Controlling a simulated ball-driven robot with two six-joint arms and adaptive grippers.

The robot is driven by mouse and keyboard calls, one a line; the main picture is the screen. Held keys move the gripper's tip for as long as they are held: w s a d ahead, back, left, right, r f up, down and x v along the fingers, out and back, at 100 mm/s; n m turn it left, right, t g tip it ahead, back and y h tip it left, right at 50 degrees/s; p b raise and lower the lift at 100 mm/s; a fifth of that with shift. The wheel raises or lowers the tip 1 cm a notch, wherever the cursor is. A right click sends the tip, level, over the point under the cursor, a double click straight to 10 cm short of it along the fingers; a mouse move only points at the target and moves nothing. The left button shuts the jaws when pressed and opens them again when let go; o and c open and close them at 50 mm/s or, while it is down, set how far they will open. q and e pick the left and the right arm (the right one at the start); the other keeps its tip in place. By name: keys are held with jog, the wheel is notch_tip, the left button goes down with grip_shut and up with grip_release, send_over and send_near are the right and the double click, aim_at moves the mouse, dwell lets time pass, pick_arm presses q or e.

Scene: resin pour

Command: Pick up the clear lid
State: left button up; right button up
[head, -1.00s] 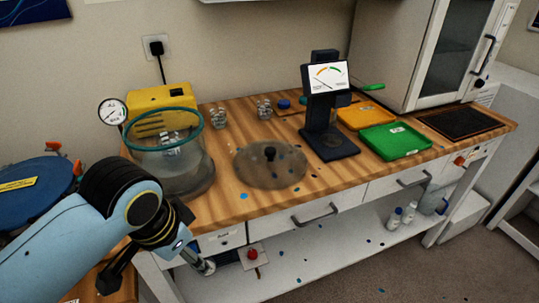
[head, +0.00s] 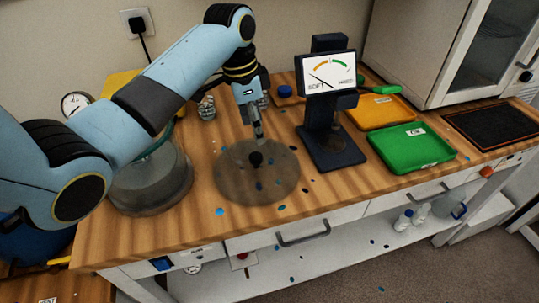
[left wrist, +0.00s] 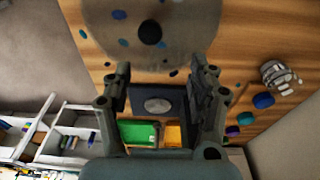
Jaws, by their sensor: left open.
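The clear lid (head: 232,187) is a see-through round disc with a black knob (head: 256,158) at its middle. It lies flat on the wooden bench. In the left wrist view the lid (left wrist: 195,22) fills the top, with its knob (left wrist: 150,32) ahead of the fingers. My left gripper (head: 258,138) is above the lid, close to the knob. In the left wrist view my left gripper (left wrist: 160,72) has its two fingers spread, with nothing between them. Whether a finger touches the knob cannot be told. My right gripper is not in view.
A clear round chamber (head: 150,190) stands left of the lid, partly behind my arm. A dark gauge stand (head: 335,155) stands right of the lid. Green (head: 412,148) and orange (head: 385,112) trays lie further right. Small cups (head: 206,108) stand behind. Blue spots dot the bench.

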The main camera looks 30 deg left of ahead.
aim_at(255, 156)
pick_arm(q)
jog(key=shift+s+f, duration=1.05)
jog(key=shift+s, duration=0.05)
jog(key=shift+s+d+f, duration=0.15)
jog(key=shift+d+f, duration=0.05)
jog(key=shift+f, duration=0.45)
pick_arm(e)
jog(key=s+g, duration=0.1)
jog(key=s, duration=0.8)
pick_arm(q)
jog(key=f, duration=0.1)
jog(key=w+f, duration=0.1)
jog(key=f, duration=0.1)
jog(key=shift+w+d+p, duration=0.15)
jog(key=shift+p, duration=0.25)
jog(key=shift+s+f, duration=0.2)
jog(key=shift+f, duration=1)
jog(key=shift+w, duration=0.1)
jog(key=shift+c, duration=1.7)
jog(key=c, duration=0.5)
grip_shut()
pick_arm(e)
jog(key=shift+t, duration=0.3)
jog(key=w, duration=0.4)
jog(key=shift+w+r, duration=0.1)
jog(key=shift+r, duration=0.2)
